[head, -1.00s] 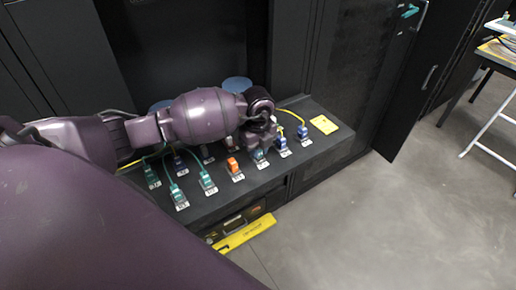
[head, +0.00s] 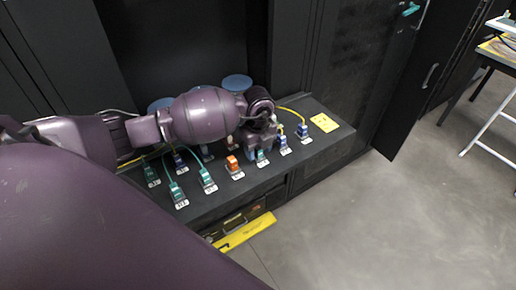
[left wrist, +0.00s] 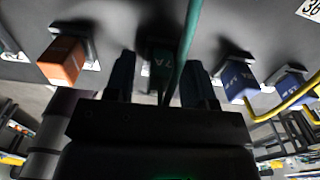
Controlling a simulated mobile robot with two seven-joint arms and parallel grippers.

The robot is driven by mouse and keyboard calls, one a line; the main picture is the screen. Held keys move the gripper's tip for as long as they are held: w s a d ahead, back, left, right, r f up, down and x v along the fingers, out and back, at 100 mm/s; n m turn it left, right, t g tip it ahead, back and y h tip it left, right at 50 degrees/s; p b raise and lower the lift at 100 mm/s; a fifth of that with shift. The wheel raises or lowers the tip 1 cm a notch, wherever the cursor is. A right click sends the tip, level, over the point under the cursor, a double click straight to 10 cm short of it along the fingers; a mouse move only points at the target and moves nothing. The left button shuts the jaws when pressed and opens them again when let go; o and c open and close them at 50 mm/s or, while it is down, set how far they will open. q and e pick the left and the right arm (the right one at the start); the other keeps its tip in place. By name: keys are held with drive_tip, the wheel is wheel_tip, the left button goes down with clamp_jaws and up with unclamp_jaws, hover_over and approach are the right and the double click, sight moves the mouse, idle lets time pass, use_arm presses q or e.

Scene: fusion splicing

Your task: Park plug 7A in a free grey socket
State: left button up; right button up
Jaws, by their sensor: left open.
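Plug 7A (left wrist: 160,62) is a green plug with its lettering partly visible in the left wrist view. It sits between the two fingers of my left gripper (left wrist: 158,80), and a green cable runs up from it. The fingers are apart, one on each side of the plug. In the head view my left gripper (head: 261,149) is low over the front row of the dark shelf, with plug 7A (head: 262,157) at its tips, between an orange plug (head: 233,163) and a blue plug (head: 283,141). The socket under plug 7A is mostly hidden. My right gripper is not in view.
Green plugs (head: 208,179) stand left of the orange plug. Another blue plug (head: 302,130) with a yellow cable is to the right, near a yellow card (head: 324,122). The orange plug (left wrist: 62,60) and blue plug (left wrist: 239,80) flank the gripper closely in the wrist view.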

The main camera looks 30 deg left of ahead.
use_arm(q)
drive_tip(key=shift+r, duration=0.25)
wheel_tip(320, 180, up, 10)
drive_tip(key=shift+f, duration=0.15)
drive_tip(key=shift+r, duration=0.3)
